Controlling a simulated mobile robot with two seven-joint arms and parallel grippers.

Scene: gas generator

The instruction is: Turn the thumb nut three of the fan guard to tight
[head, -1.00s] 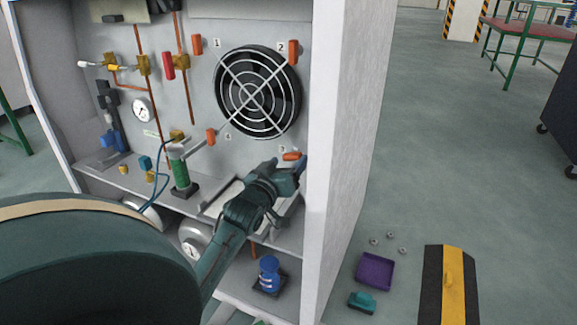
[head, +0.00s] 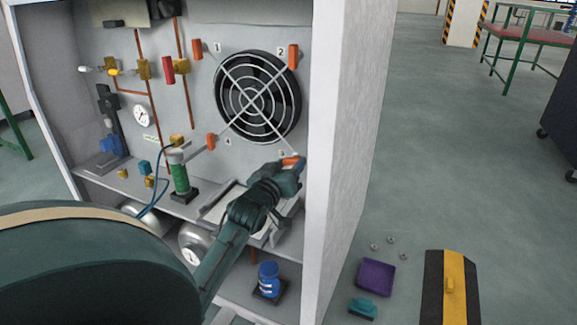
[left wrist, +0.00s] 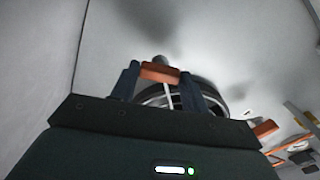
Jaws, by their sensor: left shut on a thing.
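The fan guard (head: 258,97) is a round wire grille on the grey panel, with an orange thumb nut at each corner. Thumb nut three (head: 290,161), at the lower right, lies roughly sideways in the head view. My left gripper (head: 292,170) reaches up to it from below. In the left wrist view the orange nut (left wrist: 160,72) sits between the two dark fingers of the gripper (left wrist: 157,84), which is shut on it. Thumb nuts one (head: 197,49), two (head: 293,56) and four (head: 211,141) stand about upright. My right gripper is not in view.
The white cabinet side wall (head: 345,130) stands close to the right of the gripper. A green cylinder (head: 180,175) stands on the shelf to the left. A purple tray (head: 376,276) and a yellow-black ramp (head: 450,285) lie on the floor outside.

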